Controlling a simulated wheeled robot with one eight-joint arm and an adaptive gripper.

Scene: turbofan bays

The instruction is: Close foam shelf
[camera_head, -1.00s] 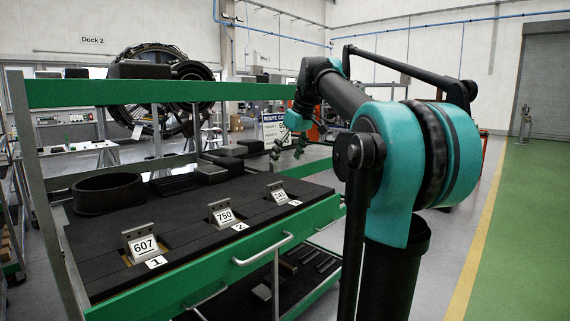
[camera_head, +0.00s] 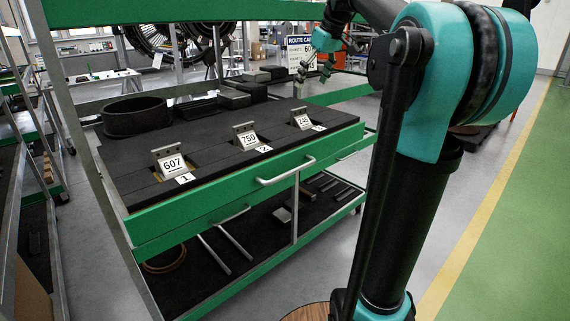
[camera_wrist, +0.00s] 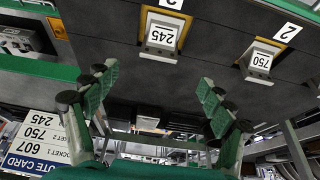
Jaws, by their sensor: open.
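The foam shelf (camera_head: 222,173) is a black foam-topped drawer with a green front (camera_head: 340,143) and a grey bar handle (camera_head: 286,171). It stands out from the green rack frame toward me. Metal brackets labelled 607 (camera_head: 171,163), 750 (camera_head: 246,137) and 245 (camera_head: 302,118) sit in its pockets. My gripper (camera_head: 317,70) is beyond the shelf's far right side, apart from the handle. In the wrist view my gripper (camera_wrist: 155,105) has its two green fingers wide apart with nothing between them. The 245 bracket (camera_wrist: 161,36) and 750 bracket (camera_wrist: 259,60) show upside down there.
A lower shelf (camera_head: 240,262) holds metal pieces. A route card sign (camera_head: 299,48) stands behind. Another rack (camera_head: 22,150) is close at left. Green floor (camera_head: 520,220) is clear at right.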

